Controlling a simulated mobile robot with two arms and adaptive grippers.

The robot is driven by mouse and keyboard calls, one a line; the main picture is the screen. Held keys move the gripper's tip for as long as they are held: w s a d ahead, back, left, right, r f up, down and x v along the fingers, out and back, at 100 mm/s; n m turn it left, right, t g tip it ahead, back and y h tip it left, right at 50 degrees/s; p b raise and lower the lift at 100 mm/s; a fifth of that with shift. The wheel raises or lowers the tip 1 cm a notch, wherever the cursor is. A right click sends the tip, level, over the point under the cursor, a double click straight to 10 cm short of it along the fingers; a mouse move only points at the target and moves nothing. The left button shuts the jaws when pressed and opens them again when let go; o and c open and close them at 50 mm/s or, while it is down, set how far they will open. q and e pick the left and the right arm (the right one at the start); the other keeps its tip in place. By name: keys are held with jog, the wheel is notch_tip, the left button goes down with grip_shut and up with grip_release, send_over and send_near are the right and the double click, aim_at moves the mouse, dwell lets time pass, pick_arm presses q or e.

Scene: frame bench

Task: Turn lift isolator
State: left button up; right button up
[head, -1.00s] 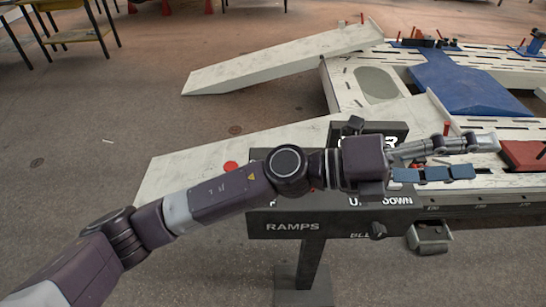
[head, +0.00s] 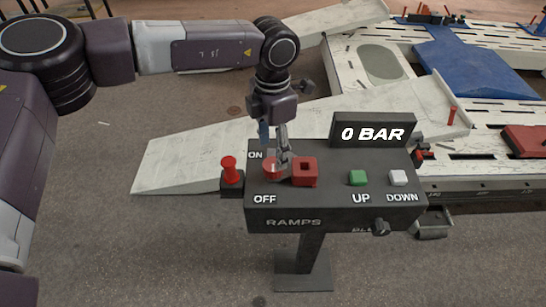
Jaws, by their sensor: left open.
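The grey control box (head: 330,207) on a post carries a red isolator knob (head: 271,170) at its left end, between the labels ON and OFF. My left gripper (head: 278,158) points down over this knob, open, with its fingers at the knob and partly hiding it. I cannot tell whether the fingers touch it, or which way the knob is set. My right gripper is out of view.
A red block (head: 305,172) sits close to the right of the knob, and a red-topped lever (head: 230,170) to the left. Green UP (head: 358,178) and white DOWN (head: 398,178) buttons are further right. A display (head: 374,132) reads 0 BAR. White ramps (head: 190,160) lie behind.

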aim_at(273, 164)
pick_arm(q)
notch_tip(273, 164, down, 4)
jog(key=shift+r+p, duration=0.1)
jog(key=shift+p, duration=0.6)
jog(key=shift+f, duration=0.75)
grip_shut()
